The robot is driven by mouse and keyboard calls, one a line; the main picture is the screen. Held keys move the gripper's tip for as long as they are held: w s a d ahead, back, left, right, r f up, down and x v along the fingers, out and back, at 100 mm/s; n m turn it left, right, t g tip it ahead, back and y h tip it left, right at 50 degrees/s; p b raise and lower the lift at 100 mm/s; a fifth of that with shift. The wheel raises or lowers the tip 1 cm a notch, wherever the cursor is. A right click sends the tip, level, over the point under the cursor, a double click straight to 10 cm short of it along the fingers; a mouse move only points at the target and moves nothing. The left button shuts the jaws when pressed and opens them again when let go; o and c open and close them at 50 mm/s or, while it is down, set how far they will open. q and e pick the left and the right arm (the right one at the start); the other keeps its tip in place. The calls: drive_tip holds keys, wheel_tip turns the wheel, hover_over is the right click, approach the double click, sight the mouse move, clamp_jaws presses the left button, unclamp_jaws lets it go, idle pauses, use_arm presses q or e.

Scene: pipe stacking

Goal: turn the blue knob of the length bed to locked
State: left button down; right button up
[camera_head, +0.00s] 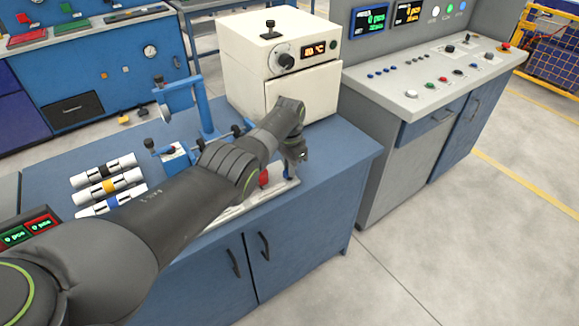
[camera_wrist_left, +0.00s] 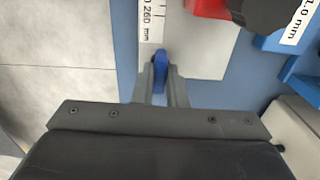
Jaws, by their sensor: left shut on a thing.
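The length bed is a pale plate with a printed scale; its bare end shows in the left wrist view (camera_wrist_left: 205,60) and part of it in the head view (camera_head: 240,207). The blue knob (camera_wrist_left: 161,68) stands upright beside the "260 mm" mark in the left wrist view. My left gripper (camera_wrist_left: 162,75) is shut on the knob, one finger on each side. In the head view my left gripper (camera_head: 294,172) points down at the right end of the bed. My forearm hides much of the bed there. My right gripper is in neither view.
A red block (camera_head: 264,177) sits on the bed beside my gripper. A white oven-like box (camera_head: 275,65) stands close behind my wrist. Several pipes (camera_head: 108,186) lie at the left of the blue bench. The bench top right of my gripper (camera_head: 345,150) is clear.

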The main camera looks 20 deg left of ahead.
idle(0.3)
use_arm(q)
drive_tip(key=c, duration=1.5)
unclamp_jaws()
drive_tip(key=shift+o, duration=0.2)
drive_tip(key=shift+r, duration=0.1)
drive_tip(key=shift+r, duration=0.3)
wheel_tip(320, 180, up, 6)
drive_tip(key=shift+f+p, duration=0.15)
drive_tip(key=shift+p, duration=0.95)
wheel_tip(320, 180, up, 11)
drive_tip(key=b, duration=0.1)
drive_tip(key=shift+f, duration=0.15)
